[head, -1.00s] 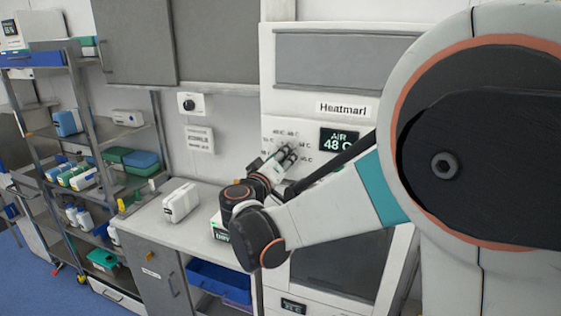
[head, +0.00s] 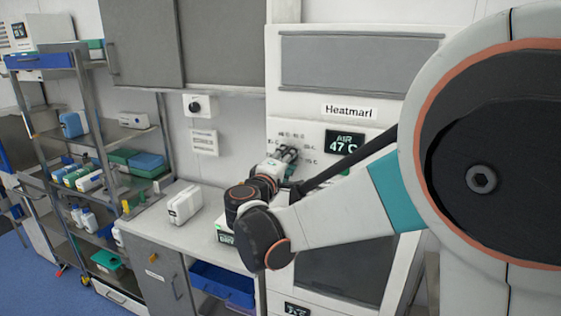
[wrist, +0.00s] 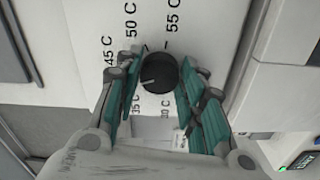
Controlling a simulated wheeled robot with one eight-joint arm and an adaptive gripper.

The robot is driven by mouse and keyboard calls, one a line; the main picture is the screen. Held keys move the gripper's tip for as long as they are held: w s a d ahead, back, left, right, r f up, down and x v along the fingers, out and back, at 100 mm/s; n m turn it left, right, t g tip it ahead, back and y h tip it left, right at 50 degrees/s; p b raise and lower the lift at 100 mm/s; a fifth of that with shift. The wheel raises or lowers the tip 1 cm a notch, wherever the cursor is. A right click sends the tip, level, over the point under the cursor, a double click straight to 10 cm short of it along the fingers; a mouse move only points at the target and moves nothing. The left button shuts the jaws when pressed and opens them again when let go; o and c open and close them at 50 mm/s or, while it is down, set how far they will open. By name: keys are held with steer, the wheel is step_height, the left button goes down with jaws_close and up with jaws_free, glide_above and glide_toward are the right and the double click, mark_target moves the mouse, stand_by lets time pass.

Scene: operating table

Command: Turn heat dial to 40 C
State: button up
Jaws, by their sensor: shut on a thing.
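The heat dial (wrist: 158,71) is a round black knob on the white front of the cabinet, with a pale mark towards its lower left in the wrist view. Printed numbers ring it; 45 C, 50 C and 55 C are readable, others are partly covered. My gripper (wrist: 161,75) has its teal-padded fingers on both sides of the dial and is shut on it. In the head view my gripper (head: 286,155) hides the dial. The cabinet's display (head: 345,142) reads AIR 47 C.
The cabinet (head: 385,85) carries a "Heatmarl" label (head: 349,111). A white box (head: 185,205) stands on the counter (head: 170,232) at left. A shelf rack with bottles and boxes stands further left. A small wall unit with a black knob (head: 197,105) hangs above the counter.

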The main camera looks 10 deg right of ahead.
stand_by(0.4)
steer(key=o, duration=1.1)
steer(key=shift+a, duration=0.1)
